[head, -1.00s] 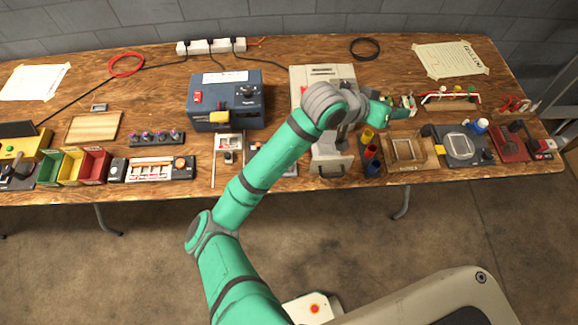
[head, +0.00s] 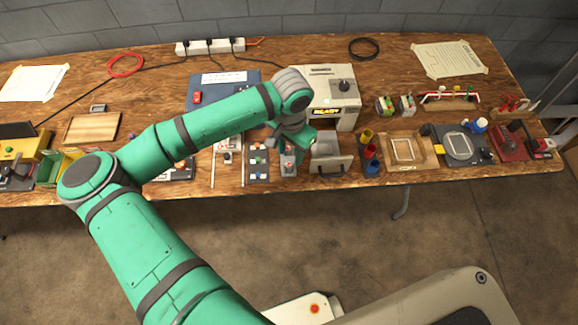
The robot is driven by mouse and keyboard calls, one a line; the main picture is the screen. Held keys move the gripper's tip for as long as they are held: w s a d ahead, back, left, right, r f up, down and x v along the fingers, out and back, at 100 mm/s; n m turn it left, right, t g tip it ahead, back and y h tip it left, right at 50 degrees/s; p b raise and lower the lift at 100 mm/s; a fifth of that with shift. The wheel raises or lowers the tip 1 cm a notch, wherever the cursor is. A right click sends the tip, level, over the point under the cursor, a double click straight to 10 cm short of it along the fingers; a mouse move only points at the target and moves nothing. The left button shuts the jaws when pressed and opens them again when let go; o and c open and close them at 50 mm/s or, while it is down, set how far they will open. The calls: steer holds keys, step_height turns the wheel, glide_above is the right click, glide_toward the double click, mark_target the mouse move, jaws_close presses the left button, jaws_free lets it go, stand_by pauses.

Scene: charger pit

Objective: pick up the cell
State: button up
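I cannot single out the cell for sure. Two small upright blocks with green, white and red parts, a left one (head: 385,104) and a right one (head: 407,104), stand right of the grey charger-like machine (head: 345,95). That machine has a lit yellow label and an open drawer (head: 329,165) at its front. My gripper (head: 289,150) points down left of the drawer, over a narrow grey device (head: 289,168). My wrist hides much of the gripper, so its fingers and anything between them cannot be made out.
A dark panel with coloured buttons (head: 258,168) lies just left of my gripper. Red, yellow and blue cups (head: 370,155) and a wooden frame tray (head: 404,150) stand right of the drawer. A blue box (head: 205,93) is partly behind my arm. The table's front edge is close.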

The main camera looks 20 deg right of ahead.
mark_target(288, 165)
steer(key=shift+w+a+f, duration=0.1)
steer(key=shift+w+f, duration=0.1)
steer(key=shift+f, duration=1.9)
steer(key=shift+w+f, duration=0.15)
steer(key=shift+f, duration=1.9)
jaws_close()
